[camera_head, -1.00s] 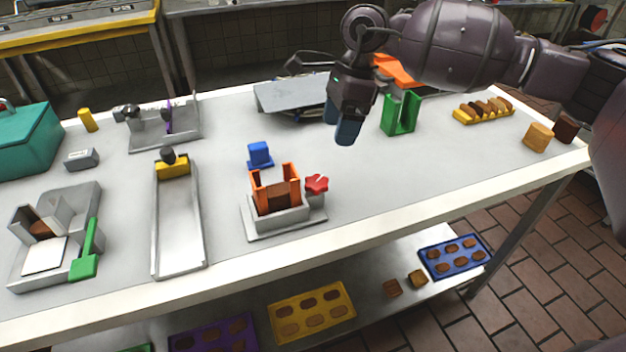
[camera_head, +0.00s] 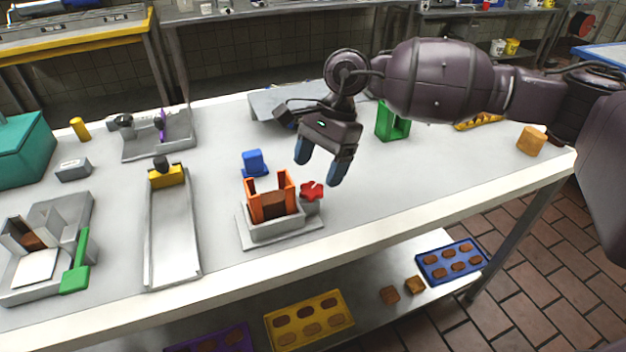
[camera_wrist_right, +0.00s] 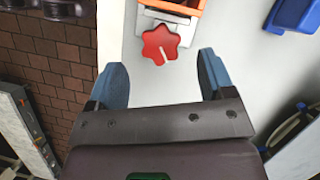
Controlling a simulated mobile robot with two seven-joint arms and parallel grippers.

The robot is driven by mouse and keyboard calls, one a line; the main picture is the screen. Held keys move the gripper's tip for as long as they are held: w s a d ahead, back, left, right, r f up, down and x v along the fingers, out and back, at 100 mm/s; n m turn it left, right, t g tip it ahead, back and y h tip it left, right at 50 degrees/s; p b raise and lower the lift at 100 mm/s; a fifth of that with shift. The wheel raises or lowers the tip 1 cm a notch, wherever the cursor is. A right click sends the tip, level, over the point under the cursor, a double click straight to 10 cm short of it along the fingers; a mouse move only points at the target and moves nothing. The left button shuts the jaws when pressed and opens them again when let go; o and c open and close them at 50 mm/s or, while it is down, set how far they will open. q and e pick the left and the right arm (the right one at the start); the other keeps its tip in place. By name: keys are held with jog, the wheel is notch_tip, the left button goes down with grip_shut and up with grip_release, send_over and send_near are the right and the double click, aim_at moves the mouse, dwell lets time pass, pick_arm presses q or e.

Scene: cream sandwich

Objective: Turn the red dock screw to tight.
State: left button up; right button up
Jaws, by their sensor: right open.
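The red dock screw (camera_head: 311,190) is a star-shaped knob on the right side of the grey dock (camera_head: 257,238). An orange open-topped holder (camera_head: 270,197) with a brown piece inside stands in the dock. My right gripper (camera_head: 318,172) is open and empty, with blue fingertips pointing down, above and just behind the screw. In the right wrist view the screw (camera_wrist_right: 160,45) shows a pale line on its face. It lies ahead of the open fingers (camera_wrist_right: 163,80), roughly midway between them, and appears untouched. My left gripper is out of view.
A blue block (camera_head: 253,161) stands behind the dock. A grey channel with a yellow slider (camera_head: 167,176) lies to the left. A green holder (camera_head: 393,122) stands behind right of my gripper.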

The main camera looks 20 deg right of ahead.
aim_at(311, 189)
jog(key=shift+x, duration=1.25)
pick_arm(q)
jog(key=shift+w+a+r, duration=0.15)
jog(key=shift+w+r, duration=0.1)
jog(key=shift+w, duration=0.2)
pick_arm(e)
jog(key=shift+s+a+f, duration=0.1)
jog(key=shift+a+f, duration=0.1)
jog(key=shift+f, duration=0.35)
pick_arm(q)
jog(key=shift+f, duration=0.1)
